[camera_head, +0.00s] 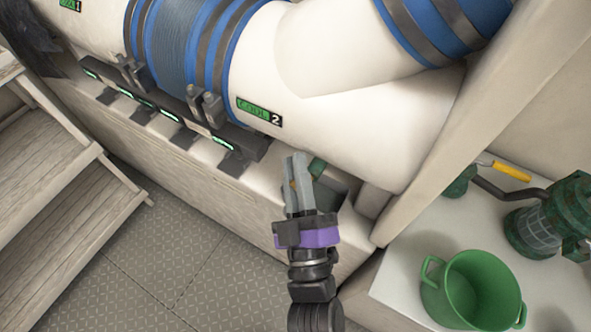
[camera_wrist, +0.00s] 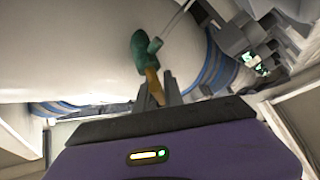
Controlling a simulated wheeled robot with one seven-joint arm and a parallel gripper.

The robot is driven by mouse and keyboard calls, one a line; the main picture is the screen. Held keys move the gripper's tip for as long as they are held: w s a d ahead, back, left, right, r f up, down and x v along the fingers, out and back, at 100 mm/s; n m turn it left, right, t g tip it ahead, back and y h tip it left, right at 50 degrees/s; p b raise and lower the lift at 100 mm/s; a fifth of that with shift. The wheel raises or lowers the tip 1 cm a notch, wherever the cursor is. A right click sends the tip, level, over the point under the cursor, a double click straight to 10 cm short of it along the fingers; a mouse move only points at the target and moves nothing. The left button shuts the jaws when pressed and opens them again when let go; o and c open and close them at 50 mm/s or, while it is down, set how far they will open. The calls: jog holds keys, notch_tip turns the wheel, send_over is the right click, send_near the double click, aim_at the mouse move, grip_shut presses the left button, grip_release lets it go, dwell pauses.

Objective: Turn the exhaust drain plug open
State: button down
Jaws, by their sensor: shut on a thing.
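The exhaust drain plug appears to be the small green fitting with a yellow handle under the white exhaust pipe. In the wrist view its green body (camera_wrist: 140,50) is against the pipe, with a thin grey tube beside it. Its yellow handle (camera_wrist: 154,86) points down between my fingers. In the head view only a bit of green (camera_head: 318,167) shows beside my gripper (camera_head: 297,160), with the handle mostly hidden. My gripper, also in the wrist view (camera_wrist: 156,88), is shut on the yellow handle.
The white pipe (camera_head: 340,110) with blue bands runs above my gripper, with a dark bracket (camera_head: 190,118) to the left. A green bucket (camera_head: 465,300) and green pump (camera_head: 550,220) stand at right, near a yellow handle (camera_head: 511,171). Wooden steps (camera_head: 50,190) are left; the floor (camera_head: 165,255) is clear.

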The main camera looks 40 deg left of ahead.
jog(key=c, duration=1.8)
grip_release()
jog(key=shift+o, duration=0.2)
jog(key=shift+d+f, duration=0.1)
jog(key=v, duration=0.7)
jog(key=shift+s+d, duration=0.2)
jog(key=shift+s, duration=0.05)
jog(key=shift+d+f, duration=0.1)
